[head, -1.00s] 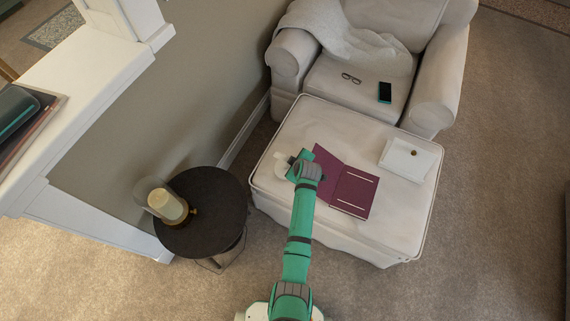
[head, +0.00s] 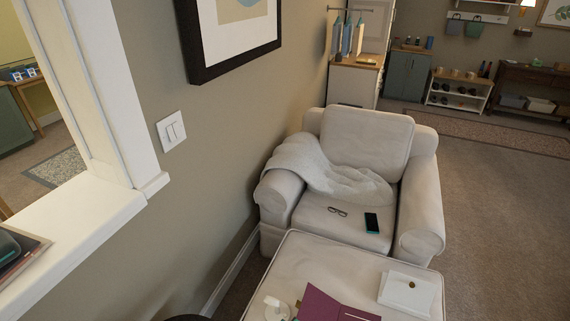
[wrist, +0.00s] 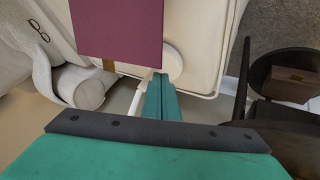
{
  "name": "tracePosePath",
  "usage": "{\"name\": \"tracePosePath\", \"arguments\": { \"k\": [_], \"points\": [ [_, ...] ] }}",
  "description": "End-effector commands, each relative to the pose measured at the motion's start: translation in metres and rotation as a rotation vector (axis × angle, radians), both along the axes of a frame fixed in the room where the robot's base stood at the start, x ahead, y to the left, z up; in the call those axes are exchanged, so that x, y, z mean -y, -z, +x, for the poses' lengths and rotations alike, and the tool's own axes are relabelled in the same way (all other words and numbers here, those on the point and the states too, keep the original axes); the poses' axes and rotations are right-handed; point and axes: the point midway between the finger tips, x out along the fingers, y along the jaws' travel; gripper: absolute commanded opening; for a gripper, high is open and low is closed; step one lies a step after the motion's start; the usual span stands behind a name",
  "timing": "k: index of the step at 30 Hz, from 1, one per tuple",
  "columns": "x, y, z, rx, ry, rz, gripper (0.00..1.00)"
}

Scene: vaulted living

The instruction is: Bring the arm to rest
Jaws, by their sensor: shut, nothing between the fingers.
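My gripper (wrist: 160,80) shows only in the wrist view. Its two teal fingers are together and empty, pointing past the edge of the cream ottoman (wrist: 205,45). A maroon folder (wrist: 118,30) and a round white object (wrist: 173,62) are close to the fingertips in that picture; I see no contact. In the head view neither my arm nor my gripper is in the frame. There the folder (head: 330,305) and the white object (head: 275,306) lie on the ottoman (head: 305,258) at the bottom edge, partly cut off.
A cream armchair (head: 415,205) behind the ottoman holds a throw blanket (head: 320,170), glasses (head: 337,211) and a phone (head: 371,222). A dark side table (wrist: 270,75) stands at right in the wrist view. Open carpet (head: 500,220) lies right.

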Motion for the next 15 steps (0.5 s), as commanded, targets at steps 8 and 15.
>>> {"name": "tracePosePath", "arguments": {
  "k": [8,15],
  "points": [
    [-0.005,-0.006,-0.088,0.084,0.171,0.093,0.0],
    [-0.003,-0.038,-0.166,0.178,0.31,0.19,0.0]
  ]
}}
